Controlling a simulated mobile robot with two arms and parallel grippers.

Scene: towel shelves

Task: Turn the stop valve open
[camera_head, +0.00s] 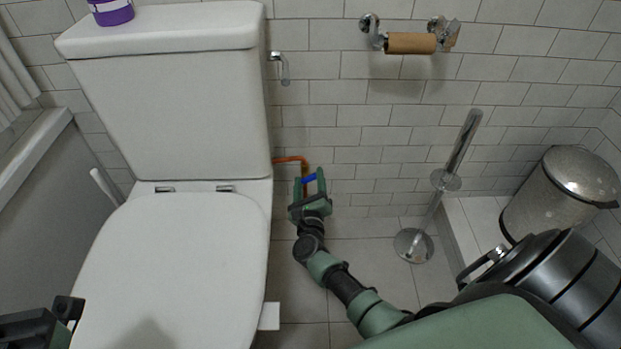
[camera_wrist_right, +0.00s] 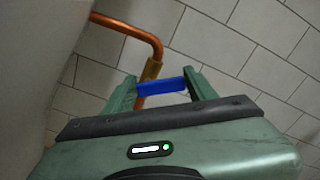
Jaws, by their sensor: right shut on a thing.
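The stop valve has a blue handle (camera_head: 309,178) and sits on a copper pipe (camera_head: 291,159) to the right of the toilet, near the wall. In the right wrist view the blue handle (camera_wrist_right: 161,86) lies crosswise below a brass fitting (camera_wrist_right: 151,69) on the bent copper pipe (camera_wrist_right: 135,31). My right gripper (camera_head: 309,182) is at the valve, with one finger at each end of the blue handle, shut on it. It also shows in the right wrist view (camera_wrist_right: 160,88). My left gripper (camera_head: 66,312) shows only in part at the lower left, away from the valve; its fingers are unclear.
The toilet (camera_head: 195,110) stands close on the left of the valve. A toilet brush in its stand (camera_head: 414,243) and a metal bin (camera_head: 560,195) are to the right. An empty paper roll (camera_head: 410,43) hangs on the wall above. Tiled floor between is clear.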

